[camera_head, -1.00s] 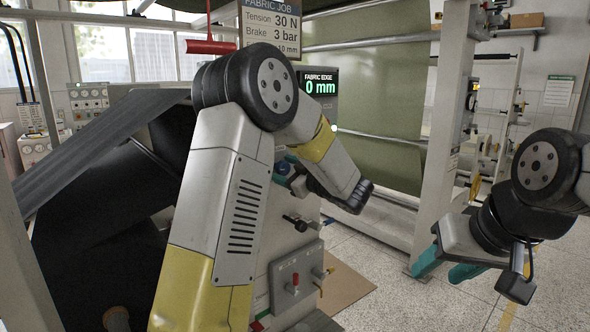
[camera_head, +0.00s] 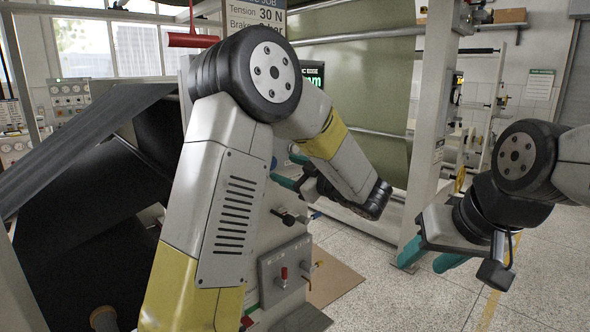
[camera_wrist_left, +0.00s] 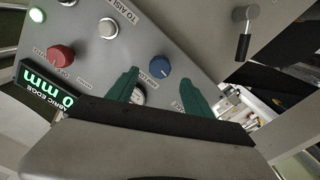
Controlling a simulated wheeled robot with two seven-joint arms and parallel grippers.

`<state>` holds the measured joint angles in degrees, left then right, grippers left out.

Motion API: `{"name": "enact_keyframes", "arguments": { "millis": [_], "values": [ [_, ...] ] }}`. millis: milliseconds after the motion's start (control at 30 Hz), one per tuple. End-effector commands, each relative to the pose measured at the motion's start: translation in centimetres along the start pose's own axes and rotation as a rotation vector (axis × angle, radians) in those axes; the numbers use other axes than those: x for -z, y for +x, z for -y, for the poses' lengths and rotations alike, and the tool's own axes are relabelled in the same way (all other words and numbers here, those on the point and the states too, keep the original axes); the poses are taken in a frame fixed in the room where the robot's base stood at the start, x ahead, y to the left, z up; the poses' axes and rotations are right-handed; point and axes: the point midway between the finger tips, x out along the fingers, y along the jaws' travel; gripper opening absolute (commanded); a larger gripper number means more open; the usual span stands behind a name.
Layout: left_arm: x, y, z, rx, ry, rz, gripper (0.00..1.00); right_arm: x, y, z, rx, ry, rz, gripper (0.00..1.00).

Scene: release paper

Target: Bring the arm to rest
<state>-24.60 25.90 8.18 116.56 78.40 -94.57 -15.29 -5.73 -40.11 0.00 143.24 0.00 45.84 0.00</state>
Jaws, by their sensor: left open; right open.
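My left arm (camera_head: 225,190) rises from the bottom of the head view, bends at a black elbow joint and reaches down right. Its gripper (camera_head: 291,172) is partly hidden behind the forearm, its teal fingers pointing left towards the machine. In the left wrist view the gripper (camera_wrist_left: 160,95) is open, with nothing between the fingers. My right gripper (camera_head: 430,256) is open and empty over the floor at the right.
A machine with a dark fabric sheet (camera_head: 85,240) stands at the left. A lower box (camera_head: 285,270) with a red-tipped lever is close below my left forearm. A grey post (camera_head: 428,130) stands between the arms. A display (camera_wrist_left: 48,88) reads 0 mm. Speckled floor (camera_head: 415,305) is open at the right.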

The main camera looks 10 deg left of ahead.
Motion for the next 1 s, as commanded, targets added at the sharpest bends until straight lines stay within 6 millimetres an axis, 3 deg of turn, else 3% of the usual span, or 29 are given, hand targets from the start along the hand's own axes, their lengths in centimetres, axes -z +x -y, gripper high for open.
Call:
{"name": "enact_keyframes", "arguments": {
  "millis": [167, 400, 533, 633, 733, 833, 1000],
  "values": [
    [0.3, 0.4, -0.6, -0.029, -0.019, 0.026, 0.59, 0.0, 0.0, 0.0, 0.0, 0.0, 0.0, 0.47],
    [2.7, 1.4, -5.5, -0.315, -0.122, 0.272, 0.59, 0.0, 0.0, 0.0, 0.0, 0.0, 0.0, 0.47],
    [4.5, -0.4, -7.4, -0.521, -0.115, 0.444, 0.59, 0.0, 0.0, 0.0, 0.0, 0.0, 0.0, 0.47],
    [5.7, -3.1, -7.3, -0.667, -0.059, 0.579, 0.59, 0.0, 0.0, 0.0, 0.0, 0.0, 0.0, 0.47],
    [6.5, -6.2, -5.4, -0.785, 0.039, 0.708, 0.59, 0.0, 0.0, 0.0, 0.0, 0.0, 0.0, 0.47],
    [6.8, -9.3, -1.7, -0.864, 0.172, 0.834, 0.59, 0.0, 0.0, 0.0, 0.0, 0.0, 0.0, 0.47],
    [6.8, -13.5, 8.0, -0.889, 0.447, 1.031, 0.59, 0.0, 0.0, 0.0, 0.0, 0.0, 0.0, 0.47]
  ]
}}
